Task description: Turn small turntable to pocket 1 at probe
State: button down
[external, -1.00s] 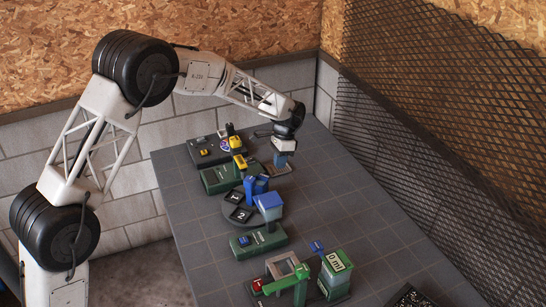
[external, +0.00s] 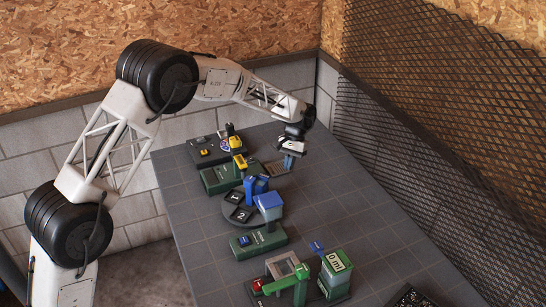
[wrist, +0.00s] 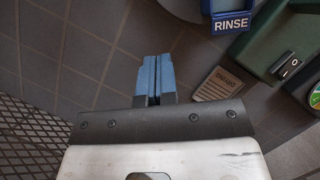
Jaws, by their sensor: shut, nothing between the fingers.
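A dark round turntable (external: 229,217) sits mid-table in the external view. It carries black square pockets, one marked 2 (external: 240,215), and a blue bin (external: 256,186) at its back. A blue-topped block (external: 269,207) stands at its right edge. Part of a grey disc (wrist: 190,8) shows in the wrist view beside a blue bin marked RINSE (wrist: 232,22). My gripper (wrist: 152,78) is shut and empty, its blue fingertips together. In the external view my gripper (external: 287,160) is above the table, behind and right of the turntable. I cannot see which pocket is at the probe.
A green box with a switch (wrist: 283,66) and a label card (wrist: 212,88) lie right in the wrist view. Black and green units (external: 212,180) stand behind the turntable. Green machines (external: 335,275) stand in front. A mesh wall (external: 435,150) bounds the right. Bare table lies between.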

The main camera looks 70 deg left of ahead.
aim_at(279, 231)
jog(key=shift+f, duration=0.15)
jog(key=x, duration=0.9)
jog(key=shift+s+f, duration=0.1)
jog(key=shift+s+d+f, duration=0.25)
jog(key=shift+s+d, duration=0.6)
jog(key=shift+s, duration=0.1)
jog(key=shift+s+d, duration=0.5)
jog(key=shift+s, duration=0.15)
jog(key=shift+s+d+m, duration=0.2)
jog(key=shift+d+m, duration=0.3)
jog(key=shift+s+d+m+g+y, duration=0.2)
jog(key=shift+s+d+m+y, duration=0.15)
jog(key=shift+d+m, duration=0.3)
jog(key=shift+s+d+m+g+y, duration=0.2)
jog(key=shift+s+d+m+y, duration=0.2)
jog(key=shift+m, duration=0.45)
jog(key=shift+s+d+m+y, duration=0.35)
jog(key=shift+s+d+m, duration=0.2)
jog(key=shift+m, duration=0.4)
jog(key=shift+s+d+m+y, duration=0.3)
jog(key=shift+s+d+m, duration=0.25)
jog(key=shift+m, duration=0.4)
jog(key=shift+w, duration=0.1)
